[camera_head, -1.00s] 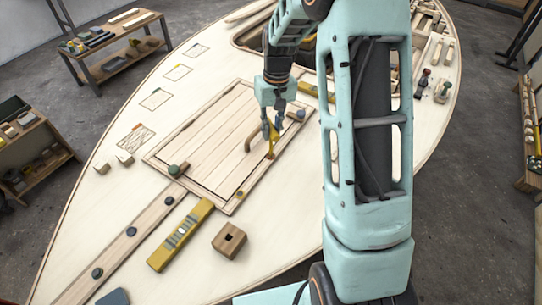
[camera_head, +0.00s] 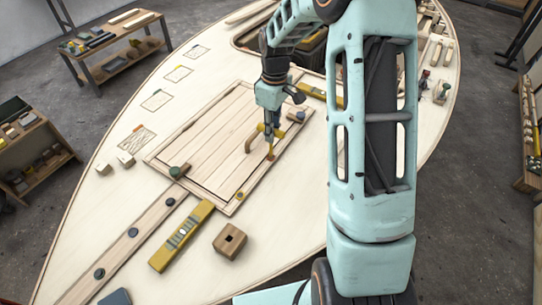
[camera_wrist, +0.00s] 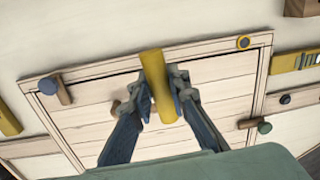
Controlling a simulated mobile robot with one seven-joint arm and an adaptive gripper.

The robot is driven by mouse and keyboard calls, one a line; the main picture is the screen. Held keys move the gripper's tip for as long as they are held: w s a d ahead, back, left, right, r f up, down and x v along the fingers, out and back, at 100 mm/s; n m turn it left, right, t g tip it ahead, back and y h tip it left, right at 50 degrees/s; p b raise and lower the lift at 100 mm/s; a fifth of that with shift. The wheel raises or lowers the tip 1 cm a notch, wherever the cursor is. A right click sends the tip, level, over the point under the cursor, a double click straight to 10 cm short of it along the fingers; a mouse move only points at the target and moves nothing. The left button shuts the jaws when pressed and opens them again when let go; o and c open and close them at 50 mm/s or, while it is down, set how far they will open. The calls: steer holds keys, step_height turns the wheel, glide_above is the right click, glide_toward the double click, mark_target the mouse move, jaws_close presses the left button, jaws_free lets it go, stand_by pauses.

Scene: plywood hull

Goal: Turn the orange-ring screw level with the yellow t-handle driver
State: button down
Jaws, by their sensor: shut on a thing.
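My gripper (camera_head: 270,126) is shut on the yellow t-handle driver (camera_wrist: 160,85) above the right edge of the framed hatch panel. In the wrist view, the driver's yellow crossbar lies between the two fingers. In the head view, the driver stands about upright, its lower end at a small orange spot (camera_head: 270,156) on the frame. This looks like the orange-ring screw, but the driver covers most of it and I cannot tell whether it is level. In the wrist view it is hidden under the handle.
A yellow-ringed fastener (camera_head: 239,194) sits at the panel's near corner. Wooden turn pieces with a green knob (camera_head: 175,171) and a blue knob (camera_head: 300,115) lie at the panel's edges. A curved wooden handle (camera_head: 252,142), a yellow level (camera_head: 181,236) and a wooden block (camera_head: 230,240) are nearby.

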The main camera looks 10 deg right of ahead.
steer(key=shift+n, duration=0.8)
steer(key=n+p, duration=0.1)
steer(key=n, duration=0.1)
steer(key=shift+r+n, duration=0.1)
steer(key=shift+n, duration=0.2)
steer(key=shift+w+d+n+p, duration=0.15)
steer(key=shift+n+p, duration=0.2)
steer(key=shift+n, duration=0.85)
steer(key=shift+r+p, duration=0.4)
steer(key=shift+r, duration=0.05)
steer(key=shift+f, duration=0.1)
